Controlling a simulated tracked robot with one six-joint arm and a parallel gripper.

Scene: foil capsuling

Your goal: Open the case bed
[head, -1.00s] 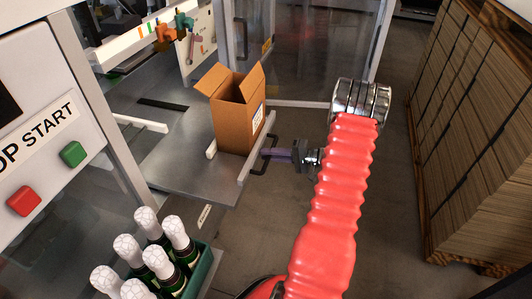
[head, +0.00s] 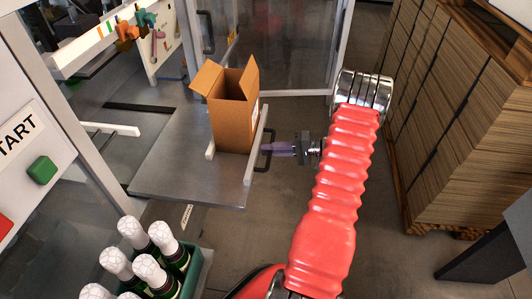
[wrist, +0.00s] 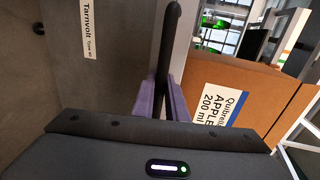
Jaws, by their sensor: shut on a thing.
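The case bed (head: 175,180) is a grey metal shelf that sticks out of the machine toward the right. A black bar handle (head: 264,158) is on its right edge, beside a pale rail (head: 256,150). My gripper (head: 277,149) has purple fingers and is shut on this handle. In the wrist view the dark handle (wrist: 171,40) runs between the two purple fingers (wrist: 164,100). An open brown carton (head: 235,120) stands upright on the bed near the handle; its labelled side (wrist: 245,85) shows in the wrist view.
A crate (head: 200,262) of foil-topped bottles is at the lower left. The machine post (head: 100,160) and green button (head: 41,170) are at the left. Stacked boards (head: 440,110) stand at the right. Bare floor lies between them, around my arm.

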